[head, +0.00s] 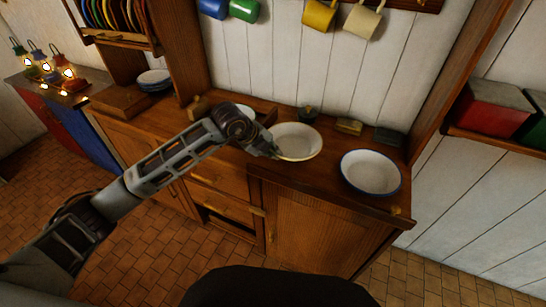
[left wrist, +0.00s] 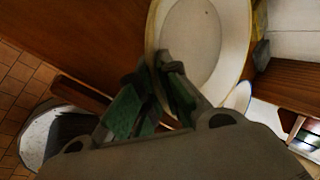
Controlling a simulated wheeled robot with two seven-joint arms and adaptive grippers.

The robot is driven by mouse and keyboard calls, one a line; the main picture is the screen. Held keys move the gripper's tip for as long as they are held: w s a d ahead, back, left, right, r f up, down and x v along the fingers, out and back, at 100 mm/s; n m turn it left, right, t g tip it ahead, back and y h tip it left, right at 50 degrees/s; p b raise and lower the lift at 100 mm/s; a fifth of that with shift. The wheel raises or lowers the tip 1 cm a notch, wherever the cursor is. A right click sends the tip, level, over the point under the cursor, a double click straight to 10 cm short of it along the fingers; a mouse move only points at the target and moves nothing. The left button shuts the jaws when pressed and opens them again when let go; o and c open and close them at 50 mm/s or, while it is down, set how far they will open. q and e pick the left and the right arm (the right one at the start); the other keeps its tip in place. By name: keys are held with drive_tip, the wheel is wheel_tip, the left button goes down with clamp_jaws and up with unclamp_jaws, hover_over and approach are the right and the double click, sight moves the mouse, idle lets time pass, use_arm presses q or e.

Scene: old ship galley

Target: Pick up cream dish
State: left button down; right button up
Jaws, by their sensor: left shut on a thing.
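The cream dish (head: 297,141) is a round, shallow, pale dish at the middle of the wooden counter in the head view. It fills the upper middle of the left wrist view (left wrist: 205,38), with a yellowish rim. My left gripper (head: 274,150) reaches in from the left and is shut on the dish's near left rim. In the left wrist view the fingertips (left wrist: 160,68) meet at that rim. The dish looks about level; I cannot tell whether it touches the counter. My right gripper is in neither view.
A white dish with a blue rim (head: 370,172) stands on the counter (head: 330,190) to the right. Small dark containers (head: 388,137) stand along the back wall. Stacked bowls (head: 154,79) are at the left. Mugs (head: 319,15) hang above. Bare counter lies in front of the dishes.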

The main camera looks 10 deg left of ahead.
use_arm(q)
wheel_tip(320, 180, up, 6)
drive_tip(key=shift+r, duration=0.25)
idle(0.5)
drive_tip(key=shift+f, duration=0.1)
drive_tip(key=shift+d+f, duration=0.1)
